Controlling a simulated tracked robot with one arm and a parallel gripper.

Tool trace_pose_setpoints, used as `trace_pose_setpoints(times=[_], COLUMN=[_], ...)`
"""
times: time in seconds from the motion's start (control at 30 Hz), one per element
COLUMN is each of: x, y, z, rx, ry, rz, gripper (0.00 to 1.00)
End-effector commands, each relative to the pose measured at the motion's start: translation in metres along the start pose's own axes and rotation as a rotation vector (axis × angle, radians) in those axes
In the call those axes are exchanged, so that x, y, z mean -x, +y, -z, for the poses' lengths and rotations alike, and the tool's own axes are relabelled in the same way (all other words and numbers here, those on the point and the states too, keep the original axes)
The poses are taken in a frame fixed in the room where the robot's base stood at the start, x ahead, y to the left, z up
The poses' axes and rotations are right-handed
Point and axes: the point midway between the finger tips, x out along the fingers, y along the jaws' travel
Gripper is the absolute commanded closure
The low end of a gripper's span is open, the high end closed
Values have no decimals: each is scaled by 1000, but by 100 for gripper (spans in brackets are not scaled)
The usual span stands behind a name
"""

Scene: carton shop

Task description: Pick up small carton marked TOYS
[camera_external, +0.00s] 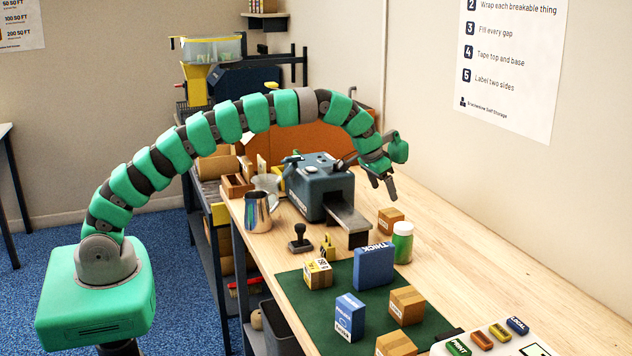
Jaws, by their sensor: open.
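Several small brown cartons are in view, and I cannot read the word TOYS on any of them. One carton (318,273) with a printed label stands on the green mat (287,296) at its left. A third carton (406,306) is on the right of the mat, and one more (396,345) is cut by the bottom edge. My gripper (383,188) is open and empty, pointing down in the air above the bench, with the carton behind the jar below it in the picture.
A blue THICK box (374,267) and a blue upright box (350,317) stand on the mat.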

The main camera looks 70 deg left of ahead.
Motion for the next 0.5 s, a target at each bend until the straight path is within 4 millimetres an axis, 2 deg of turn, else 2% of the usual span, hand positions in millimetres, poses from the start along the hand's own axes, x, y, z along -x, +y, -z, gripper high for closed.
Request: trace_pose_setpoints(times=[0.3, 0.5], x=[-55, -71], y=[0, 0], z=[-2, -1], rx=[0, 0], ry=[-6, -2], rz=[1, 0], gripper=[18, 18])
